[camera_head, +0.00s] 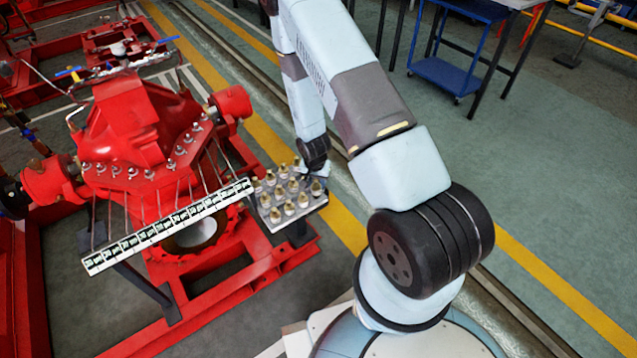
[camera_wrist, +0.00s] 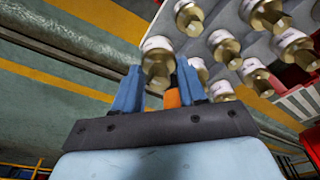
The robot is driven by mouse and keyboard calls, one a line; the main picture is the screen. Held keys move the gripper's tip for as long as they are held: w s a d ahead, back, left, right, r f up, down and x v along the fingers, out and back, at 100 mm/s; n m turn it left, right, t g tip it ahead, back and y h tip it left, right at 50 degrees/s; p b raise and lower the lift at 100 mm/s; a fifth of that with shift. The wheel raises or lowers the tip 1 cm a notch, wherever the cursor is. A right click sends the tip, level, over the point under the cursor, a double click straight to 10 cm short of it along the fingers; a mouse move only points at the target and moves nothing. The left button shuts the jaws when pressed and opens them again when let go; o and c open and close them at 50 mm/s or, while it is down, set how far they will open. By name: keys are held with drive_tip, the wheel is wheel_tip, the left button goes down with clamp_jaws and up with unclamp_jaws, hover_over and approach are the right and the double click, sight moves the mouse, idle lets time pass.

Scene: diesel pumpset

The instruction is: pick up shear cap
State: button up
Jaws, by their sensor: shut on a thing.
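Several brass-and-white shear caps (camera_head: 290,208) stand in rows on a small grey tray (camera_head: 264,222) in the head view. In the wrist view, my gripper (camera_wrist: 158,82) has its two blue fingers on either side of one shear cap (camera_wrist: 158,57), with a brass body and a pale band. The gripper is shut on this cap at the edge of the group. In the head view my gripper (camera_head: 324,172) is small and partly hidden by the arm, at the tray's far right corner. I cannot tell whether the held cap is clear of the tray.
Other caps (camera_wrist: 222,45) stand close beside the held one. A red pump (camera_head: 140,130) stands left of the tray, with a labelled strip (camera_head: 168,226) and thin rods in front of it. A blue cart (camera_head: 445,75) is at the back right. Open floor lies to the right.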

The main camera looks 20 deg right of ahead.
drive_tip(key=s+a+r, duration=0.2)
drive_tip(key=s+r, duration=0.4)
drive_tip(key=s, duration=0.5)
drive_tip(key=shift+a+r, duration=0.2)
drive_tip(key=shift+r, duration=0.1)
